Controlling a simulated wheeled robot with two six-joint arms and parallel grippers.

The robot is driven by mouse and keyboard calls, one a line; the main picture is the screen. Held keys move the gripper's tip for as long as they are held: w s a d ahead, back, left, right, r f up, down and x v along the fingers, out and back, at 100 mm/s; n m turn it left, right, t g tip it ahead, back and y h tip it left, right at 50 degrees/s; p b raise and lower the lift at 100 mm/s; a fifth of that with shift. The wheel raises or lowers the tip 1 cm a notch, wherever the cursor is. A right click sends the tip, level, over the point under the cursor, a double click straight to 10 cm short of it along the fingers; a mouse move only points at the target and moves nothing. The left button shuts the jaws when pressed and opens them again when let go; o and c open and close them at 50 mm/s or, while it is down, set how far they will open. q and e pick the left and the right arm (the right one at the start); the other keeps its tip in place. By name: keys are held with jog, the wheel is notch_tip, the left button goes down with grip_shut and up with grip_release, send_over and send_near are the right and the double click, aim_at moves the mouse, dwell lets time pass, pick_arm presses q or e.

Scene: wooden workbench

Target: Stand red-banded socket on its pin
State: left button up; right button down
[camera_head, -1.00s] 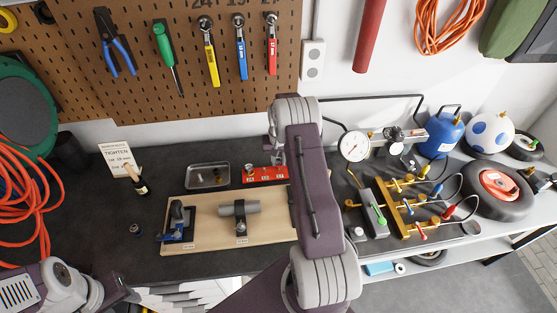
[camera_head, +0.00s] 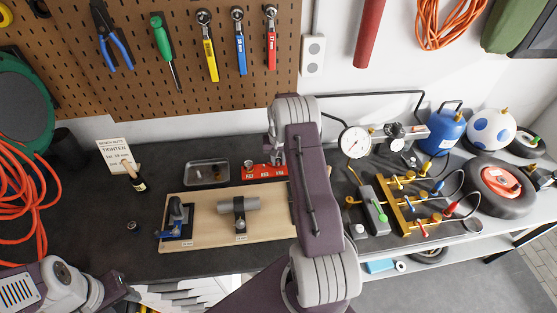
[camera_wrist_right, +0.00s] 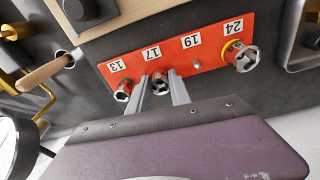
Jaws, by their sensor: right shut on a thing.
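The red socket rail (camera_wrist_right: 190,58) carries the labels 13, 17, 19 and 24 and also shows in the head view (camera_head: 262,173). My right gripper (camera_wrist_right: 160,92) is shut on a chrome socket (camera_wrist_right: 160,86) at the 17 place. A reddish edge shows on that socket; the fingers hide its sides, and I cannot tell whether it is seated on a pin. A bare pin (camera_wrist_right: 196,65) stands by 19. In the head view my right arm hides the gripper's fingers. My left arm shows at lower left, its gripper out of view.
Chrome sockets stand at 13 (camera_wrist_right: 122,90) and at 24 (camera_wrist_right: 241,56), the latter yellow-banded. A metal tray (camera_head: 206,173) and a wooden fixture board (camera_head: 277,215) lie near the rail. A gauge (camera_head: 354,141) and brass manifold (camera_head: 403,207) stand to the right.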

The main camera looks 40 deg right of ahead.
jog(key=shift+f, duration=0.25)
dwell(0.4)
jog(key=c, duration=1.1)
grip_release()
jog(key=shift+r, duration=0.1)
jog(key=shift+r+b, duration=0.35)
jog(key=shift+b, duration=0.05)
jog(key=r, duration=0.2)
jog(key=r+b, duration=0.1)
jog(key=r, duration=0.2)
jog(key=s+r+b, duration=0.1)
jog(key=r, duration=0.2)
jog(key=shift+a+r, duration=0.15)
jog(key=shift+a, duration=0.15)
